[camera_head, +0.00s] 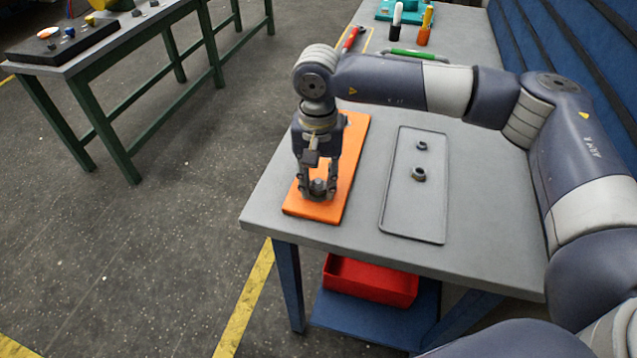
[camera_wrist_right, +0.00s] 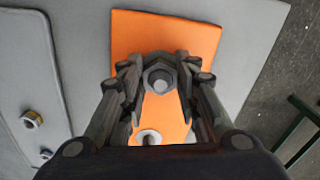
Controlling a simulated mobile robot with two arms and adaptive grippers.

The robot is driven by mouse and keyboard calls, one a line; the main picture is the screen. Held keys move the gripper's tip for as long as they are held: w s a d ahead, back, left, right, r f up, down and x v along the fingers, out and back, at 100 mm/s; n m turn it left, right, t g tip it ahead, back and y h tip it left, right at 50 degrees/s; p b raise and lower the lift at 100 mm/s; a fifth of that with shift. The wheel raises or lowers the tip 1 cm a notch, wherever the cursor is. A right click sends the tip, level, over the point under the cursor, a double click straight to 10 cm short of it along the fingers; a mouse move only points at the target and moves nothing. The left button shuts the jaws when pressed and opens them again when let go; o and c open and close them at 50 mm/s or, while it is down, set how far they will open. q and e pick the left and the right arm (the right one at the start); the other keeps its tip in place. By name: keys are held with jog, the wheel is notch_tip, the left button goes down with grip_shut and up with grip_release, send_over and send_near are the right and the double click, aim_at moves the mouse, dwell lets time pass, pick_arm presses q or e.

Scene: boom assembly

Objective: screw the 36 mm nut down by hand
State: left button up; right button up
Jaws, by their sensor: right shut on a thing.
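The dark hex nut (camera_wrist_right: 160,80) is between the fingers of my right gripper (camera_head: 317,188), over the near end of the orange plate (camera_head: 349,150). A stud end shows in the nut's middle in the right wrist view, where my right gripper (camera_wrist_right: 159,88) is shut on the nut and the orange plate (camera_wrist_right: 190,42) lies behind it. How far the nut sits above the plate cannot be told. A second round fitting (camera_wrist_right: 149,137) shows on the plate, partly hidden by the gripper. My left gripper is not in view.
A grey tray (camera_head: 400,215) right of the plate holds two nuts, a larger one (camera_head: 418,174) and a smaller one (camera_head: 422,146). Tools lie at the back of the table, including a green-handled one (camera_head: 415,54). A red bin (camera_head: 370,279) stands on the shelf below.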

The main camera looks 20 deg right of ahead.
jog(key=shift+a+m, duration=0.1)
jog(key=shift+m, duration=1.1)
jog(key=shift+f+b, duration=0.1)
jog(key=shift+b, duration=0.2)
jog(key=shift+f+m+b, duration=0.1)
jog(key=shift+m+b, duration=0.35)
jog(key=shift+m, duration=0.65)
jog(key=shift+m+b, duration=0.35)
jog(key=shift+m, duration=1.55)
